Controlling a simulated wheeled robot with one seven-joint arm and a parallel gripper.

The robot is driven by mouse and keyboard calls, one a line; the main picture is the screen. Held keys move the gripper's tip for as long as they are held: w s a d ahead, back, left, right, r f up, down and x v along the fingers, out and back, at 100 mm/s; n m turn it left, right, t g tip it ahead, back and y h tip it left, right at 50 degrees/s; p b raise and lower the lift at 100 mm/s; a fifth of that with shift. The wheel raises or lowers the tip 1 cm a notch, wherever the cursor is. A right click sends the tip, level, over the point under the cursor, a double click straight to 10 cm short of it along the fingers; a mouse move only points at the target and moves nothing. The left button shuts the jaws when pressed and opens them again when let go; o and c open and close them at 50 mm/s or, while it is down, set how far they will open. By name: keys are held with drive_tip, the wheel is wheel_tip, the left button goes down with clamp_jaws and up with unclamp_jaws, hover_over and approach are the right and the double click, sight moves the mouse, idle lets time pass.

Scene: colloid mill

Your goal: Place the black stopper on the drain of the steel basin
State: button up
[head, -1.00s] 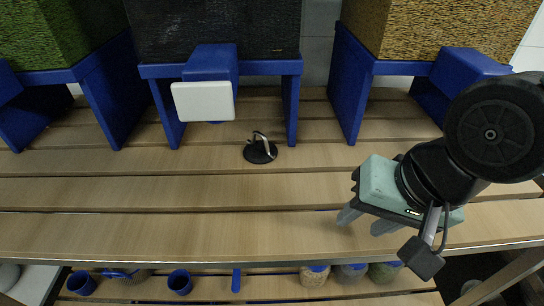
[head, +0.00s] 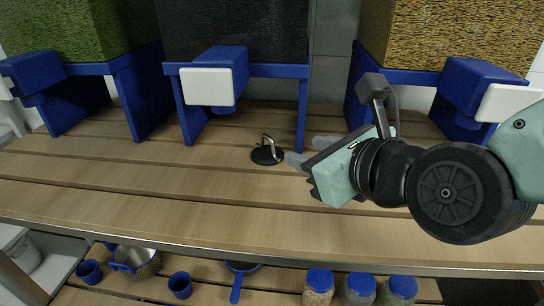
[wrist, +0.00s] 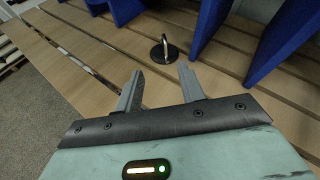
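The black stopper (head: 267,154), a flat black disc with a metal loop handle on top, lies on the slatted wooden table (head: 180,180) in front of the middle dispenser. It also shows in the wrist view (wrist: 165,51), ahead of the fingers. My gripper (head: 306,150) is open and empty, just right of the stopper in the head view. In the wrist view its two fingers (wrist: 160,88) are spread apart, with the stopper beyond their tips. I cannot make out a steel basin with a drain; a steel pot (head: 136,262) stands on the shelf below.
Blue dispenser stands with white-faced spouts (head: 207,87) line the back of the table. The lower shelf holds blue cups (head: 181,285), a blue-handled pan (head: 240,272) and lidded jars (head: 318,287). The table left of the stopper is clear.

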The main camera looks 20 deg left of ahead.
sight(271, 142)
drive_tip(key=p+x, duration=0.2)
drive_tip(key=x, duration=0.9)
drive_tip(key=shift+w+a+p, duration=0.1)
drive_tip(key=shift+p, duration=0.3)
drive_tip(key=shift+w+d+f+p+x, duration=0.1)
drive_tip(key=shift+p+x, duration=0.4)
drive_tip(key=shift+x, duration=0.5)
drive_tip(key=shift+w+d+f+p+x, duration=0.1)
drive_tip(key=shift+p+x, duration=0.45)
drive_tip(key=shift+x, duration=0.45)
drive_tip(key=shift+w+d+f+p+x, duration=0.15)
drive_tip(key=shift+p+x, duration=0.35)
drive_tip(key=shift+x, duration=0.5)
drive_tip(key=shift+s+r, duration=0.1)
clamp_jaws()
